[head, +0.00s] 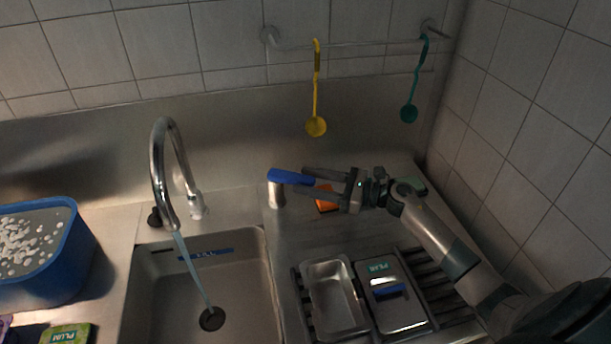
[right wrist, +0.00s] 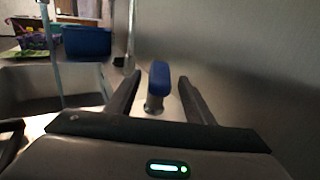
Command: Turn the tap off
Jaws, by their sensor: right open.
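The chrome tap (head: 160,165) arches over the sink, and a stream of water (head: 195,270) runs from its spout toward the drain. The tap's blue lever handle (head: 290,177) sits on a short metal post right of the spout. My right gripper (head: 305,179) is open, reaching in from the right, with its fingers at the lever. In the right wrist view the blue lever (right wrist: 160,78) stands between the two open fingers, with a gap visible on each side. I cannot tell whether either finger touches it. My left gripper is not in view.
The sink basin (head: 142,290) is below the spout. A blue tub (head: 75,255) with white bits stands at the left. An orange sponge (head: 325,199) lies behind my right gripper. Metal trays (head: 333,318) sit on the drainer. Yellow (head: 316,125) and green (head: 408,113) ladles hang from a rail.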

